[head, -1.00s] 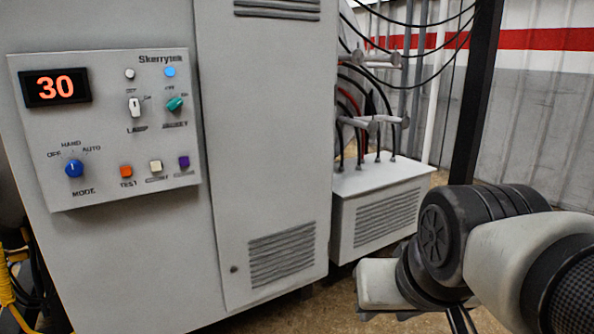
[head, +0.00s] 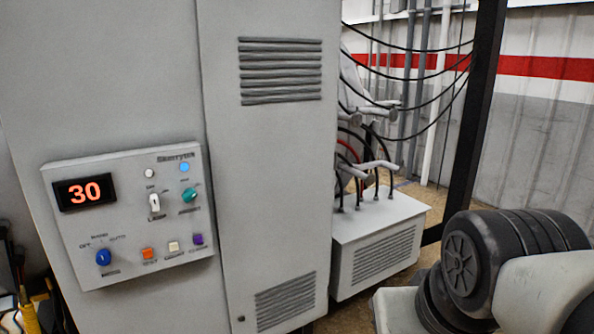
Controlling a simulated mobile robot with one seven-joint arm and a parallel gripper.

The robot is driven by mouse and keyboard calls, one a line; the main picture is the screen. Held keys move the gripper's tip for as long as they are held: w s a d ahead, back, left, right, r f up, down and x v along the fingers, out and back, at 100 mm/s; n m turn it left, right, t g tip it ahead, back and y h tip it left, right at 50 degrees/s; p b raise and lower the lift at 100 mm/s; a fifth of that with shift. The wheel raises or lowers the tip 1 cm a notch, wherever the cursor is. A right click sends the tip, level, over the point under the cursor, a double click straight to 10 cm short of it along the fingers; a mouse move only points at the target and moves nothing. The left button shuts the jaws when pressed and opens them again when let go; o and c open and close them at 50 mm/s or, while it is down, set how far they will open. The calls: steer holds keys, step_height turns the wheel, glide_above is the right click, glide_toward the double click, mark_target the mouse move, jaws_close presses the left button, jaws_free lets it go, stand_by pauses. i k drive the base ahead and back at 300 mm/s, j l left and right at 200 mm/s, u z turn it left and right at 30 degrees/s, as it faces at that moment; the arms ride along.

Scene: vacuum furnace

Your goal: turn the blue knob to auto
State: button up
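The blue knob (head: 103,257) sits at the lower left of the light grey control panel (head: 130,225) in the head view, above the label MODE. OFF, HAND and AUTO are printed in an arc around its top, with AUTO at the upper right. Its pointer seems to face roughly up, near HAND, but it is too small to be sure. My arm shows at the lower right, well apart from the panel. My gripper is out of the picture.
A low vented box (head: 378,245) with cables stands right of the cabinet (head: 270,180). Nothing blocks the panel's front.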

mark_target(103, 257)
steer(key=u, duration=1.4)
steer(key=i+l+z, duration=0.2)
steer(key=i+l, duration=0.7)
steer(key=i, duration=0.05)
